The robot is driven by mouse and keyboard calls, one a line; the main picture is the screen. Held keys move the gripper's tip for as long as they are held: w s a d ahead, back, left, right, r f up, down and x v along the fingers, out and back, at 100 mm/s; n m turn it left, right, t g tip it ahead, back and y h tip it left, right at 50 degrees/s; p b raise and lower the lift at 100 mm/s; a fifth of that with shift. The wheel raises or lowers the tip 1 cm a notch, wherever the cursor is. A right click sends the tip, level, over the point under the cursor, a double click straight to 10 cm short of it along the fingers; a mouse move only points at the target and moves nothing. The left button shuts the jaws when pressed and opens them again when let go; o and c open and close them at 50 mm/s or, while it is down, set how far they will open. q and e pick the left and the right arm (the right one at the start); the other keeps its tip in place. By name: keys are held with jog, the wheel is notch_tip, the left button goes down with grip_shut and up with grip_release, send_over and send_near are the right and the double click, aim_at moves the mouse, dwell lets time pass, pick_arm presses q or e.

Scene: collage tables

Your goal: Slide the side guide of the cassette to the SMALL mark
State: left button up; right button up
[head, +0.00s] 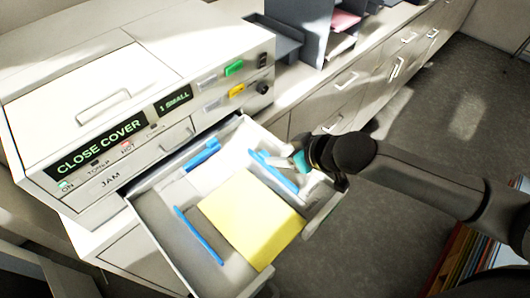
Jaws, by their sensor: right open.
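The cassette (155,220) is a grey tray pulled out from the front of a white machine (70,90). A yellow sheet or stack (250,218) lies in it. A long blue strip (198,236) lies left of the yellow, a shorter blue piece (202,154) is at the back, and another blue strip (273,171) is at the right; I cannot tell which is the side guide. My right gripper (292,160) is open over the tray's right side, close to the right blue strip; contact cannot be told. No SMALL mark is readable in the tray. My left gripper is out of view.
The machine's displays read CLOSE COVER (100,147) and 1 SMALL (174,100). Green (234,68) and yellow (237,90) buttons are on its front. Drawers with handles (345,82) line the right, below dark sorters (300,30). Colourful files (470,255) stand at lower right.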

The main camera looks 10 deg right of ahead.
aim_at(266, 154)
jog(key=shift+x, duration=3.8)
jog(key=shift+c, duration=0.4)
jog(key=c, duration=0.7)
jog(key=shift+d+r, duration=0.1)
grip_shut()
